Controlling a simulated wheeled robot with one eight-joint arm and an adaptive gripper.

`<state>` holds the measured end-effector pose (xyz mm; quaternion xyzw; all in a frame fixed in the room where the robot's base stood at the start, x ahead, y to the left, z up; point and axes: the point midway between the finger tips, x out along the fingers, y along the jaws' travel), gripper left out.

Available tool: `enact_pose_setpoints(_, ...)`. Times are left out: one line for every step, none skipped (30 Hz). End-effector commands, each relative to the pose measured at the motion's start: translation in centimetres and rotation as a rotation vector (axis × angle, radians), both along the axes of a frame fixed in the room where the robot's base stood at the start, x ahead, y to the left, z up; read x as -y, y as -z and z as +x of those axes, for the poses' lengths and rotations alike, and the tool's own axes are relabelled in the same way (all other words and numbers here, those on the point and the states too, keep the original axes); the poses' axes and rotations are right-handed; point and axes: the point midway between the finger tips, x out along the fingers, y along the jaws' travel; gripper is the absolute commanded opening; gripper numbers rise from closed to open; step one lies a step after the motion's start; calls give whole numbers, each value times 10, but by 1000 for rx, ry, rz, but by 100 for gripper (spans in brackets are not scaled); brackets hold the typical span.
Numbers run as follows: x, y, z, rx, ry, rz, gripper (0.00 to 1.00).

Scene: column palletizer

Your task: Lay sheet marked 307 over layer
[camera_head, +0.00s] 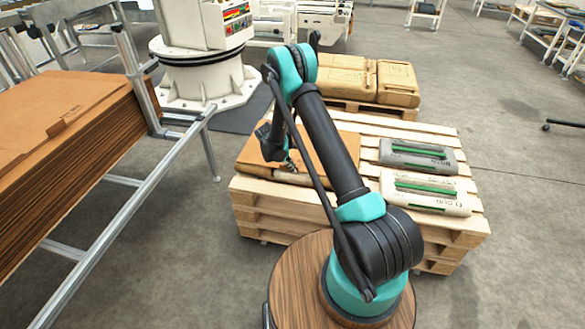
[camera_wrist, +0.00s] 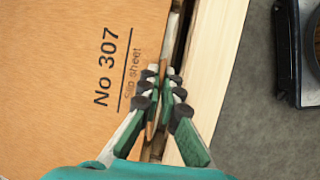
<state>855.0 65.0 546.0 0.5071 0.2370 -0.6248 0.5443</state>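The brown slip sheet marked "No 307" (camera_wrist: 60,70) fills the left of the wrist view. In the head view the sheet (camera_head: 250,154) lies over the left part of the load on the near pallet (camera_head: 290,208), with a brown sack edge showing below it. My gripper (camera_wrist: 163,78) is at the sheet's edge, its fingers closed on a thin upright brown tab; it also shows in the head view (camera_head: 287,165). A grey sack (camera_head: 417,156) and a white sack (camera_head: 425,193) with green bands lie uncovered on the pallet's right. My arm hides part of the sheet.
A stack of brown sheets (camera_head: 70,140) with an upright tab stands on a metal-framed rack (camera_head: 130,235) at left. Another pallet with brown sacks (camera_head: 345,80) is behind. A white machine base (camera_head: 205,80) stands back left.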

Motion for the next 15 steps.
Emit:
enact_pose_setpoints(0, 0, 0, 0, 0, 0, 7)
enact_pose_setpoints(0, 0, 0, 0, 0, 0, 11)
enact_pose_setpoints(0, 0, 0, 0, 0, 0, 16)
enact_pose_setpoints(0, 0, 0, 0, 0, 0, 20)
enact_pose_setpoints(0, 0, 0, 0, 0, 0, 23)
enact_pose_setpoints(0, 0, 0, 0, 0, 0, 28)
enact_pose_setpoints(0, 0, 0, 0, 0, 0, 29)
enact_pose_setpoints(0, 0, 0, 0, 0, 0, 29)
enact_pose_setpoints(0, 0, 0, 0, 0, 0, 29)
enact_pose_setpoints(0, 0, 0, 0, 0, 0, 29)
enact_pose_setpoints(0, 0, 0, 0, 0, 0, 29)
enact_pose_setpoints(0, 0, 0, 0, 0, 0, 29)
enact_pose_setpoints(0, 0, 0, 0, 0, 0, 29)
enact_pose_setpoints(0, 0, 0, 0, 0, 0, 29)
enact_pose_setpoints(0, -1, 0, 0, 0, 0, 29)
